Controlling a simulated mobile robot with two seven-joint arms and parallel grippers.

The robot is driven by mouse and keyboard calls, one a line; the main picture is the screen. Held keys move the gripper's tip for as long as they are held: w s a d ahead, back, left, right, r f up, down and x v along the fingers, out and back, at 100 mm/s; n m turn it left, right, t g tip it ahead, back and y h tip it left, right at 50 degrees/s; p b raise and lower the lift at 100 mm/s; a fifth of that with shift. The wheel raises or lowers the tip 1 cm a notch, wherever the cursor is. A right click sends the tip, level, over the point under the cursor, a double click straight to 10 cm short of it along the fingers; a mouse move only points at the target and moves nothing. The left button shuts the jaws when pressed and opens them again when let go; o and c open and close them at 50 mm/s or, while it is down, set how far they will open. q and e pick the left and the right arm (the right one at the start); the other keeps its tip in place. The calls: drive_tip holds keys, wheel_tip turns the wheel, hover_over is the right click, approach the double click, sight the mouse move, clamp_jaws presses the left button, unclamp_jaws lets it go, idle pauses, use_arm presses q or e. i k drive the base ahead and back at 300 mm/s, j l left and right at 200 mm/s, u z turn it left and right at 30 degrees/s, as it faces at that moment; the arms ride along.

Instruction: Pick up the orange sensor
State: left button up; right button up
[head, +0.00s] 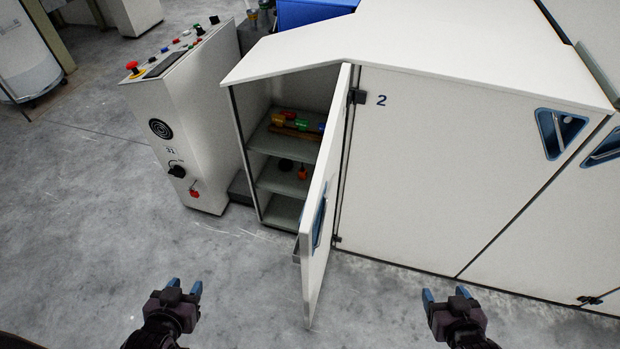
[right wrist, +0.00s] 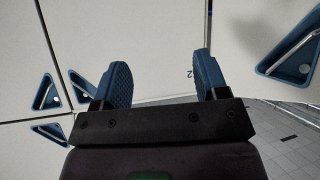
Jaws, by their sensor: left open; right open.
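A small orange object (head: 302,173), which looks like the orange sensor, stands on the middle shelf inside the open white cabinet, next to a dark round item (head: 286,165). My left gripper (head: 184,289) is open and empty over the floor, to the lower left of the cabinet. My right gripper (head: 446,293) is open and empty, in front of the closed panel marked 2 and right of the open door. In the right wrist view its blue fingers (right wrist: 160,88) are apart with nothing between them. The sensor does not show in that view.
The cabinet door (head: 324,210) stands open toward me, its edge between my grippers. The upper shelf (head: 262,139) holds several coloured items. A control console (head: 190,130) with knobs and buttons stands left of the cabinet. The grey floor (head: 110,220) at left is clear.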

sight(302, 172)
drive_tip(key=i+j, duration=0.15)
drive_tip(key=j, duration=0.2)
drive_tip(key=k+j, duration=0.1)
drive_tip(key=j, duration=0.25)
drive_tip(key=j+z, duration=0.1)
drive_tip(key=j, duration=0.25)
drive_tip(key=k+j, duration=0.15)
drive_tip(key=j, duration=0.25)
drive_tip(key=k+j+z, duration=0.1)
drive_tip(key=j, duration=0.25)
drive_tip(key=i+j+z, duration=0.1)
drive_tip(key=j, duration=0.3)
drive_tip(key=i+j, duration=0.15)
drive_tip(key=j, duration=0.3)
drive_tip(key=i+j+z, duration=0.15)
drive_tip(key=i, duration=0.3)
drive_tip(key=i+j+z, duration=0.1)
drive_tip(key=i, duration=0.3)
drive_tip(key=j, duration=0.1)
